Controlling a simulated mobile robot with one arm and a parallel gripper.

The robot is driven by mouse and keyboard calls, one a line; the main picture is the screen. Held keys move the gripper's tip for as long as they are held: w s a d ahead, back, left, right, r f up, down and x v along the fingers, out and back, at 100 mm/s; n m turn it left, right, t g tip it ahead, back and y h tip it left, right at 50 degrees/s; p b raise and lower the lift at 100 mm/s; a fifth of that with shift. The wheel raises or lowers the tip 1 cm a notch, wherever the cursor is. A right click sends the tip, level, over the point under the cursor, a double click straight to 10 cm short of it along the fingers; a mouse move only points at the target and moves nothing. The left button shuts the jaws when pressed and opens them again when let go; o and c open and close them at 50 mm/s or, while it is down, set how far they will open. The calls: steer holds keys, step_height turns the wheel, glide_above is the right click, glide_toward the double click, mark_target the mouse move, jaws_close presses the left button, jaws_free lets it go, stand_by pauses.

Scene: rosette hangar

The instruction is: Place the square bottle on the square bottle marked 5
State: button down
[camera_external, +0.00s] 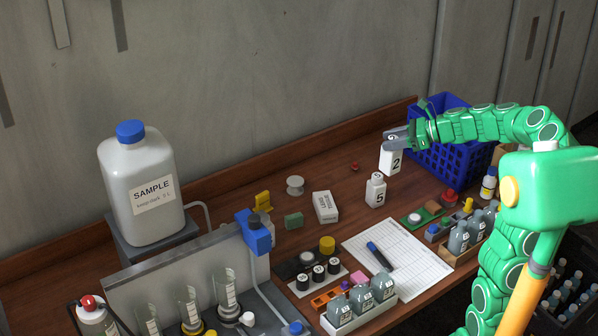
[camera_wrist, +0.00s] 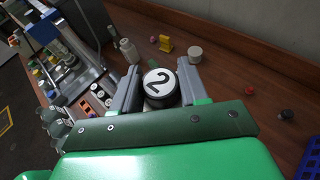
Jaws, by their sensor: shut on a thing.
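My gripper (camera_external: 397,138) is shut on a white square bottle marked 2 (camera_external: 391,162), held upright in the air over the table. In the wrist view, the bottle's round top with a black 2 (camera_wrist: 159,82) sits between the two fingers of my gripper (camera_wrist: 158,88). The white square bottle marked 5 (camera_external: 376,192) stands upright on the table. In the external view it appears just below and a little left of the held bottle, whose lower end is close to its top. I cannot tell whether they touch. I cannot make out bottle 5 in the wrist view.
A blue crate (camera_external: 449,153) stands behind my arm at the right. A white box (camera_external: 325,207), white spool (camera_external: 295,186) and green block (camera_external: 293,221) lie left of bottle 5. A paper sheet (camera_external: 410,262) with a marker lies in front. A large sample jug (camera_external: 139,190) stands left.

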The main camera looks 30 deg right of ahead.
steer(key=s+r, duration=0.4)
steer(key=w+d+f, duration=0.4)
steer(key=w+f, duration=0.9)
steer(key=shift+f, duration=0.2)
stand_by(0.5)
steer(key=shift+d+f, duration=0.1)
steer(key=shift+f, duration=0.05)
steer(key=c, duration=0.6)
jaws_free()
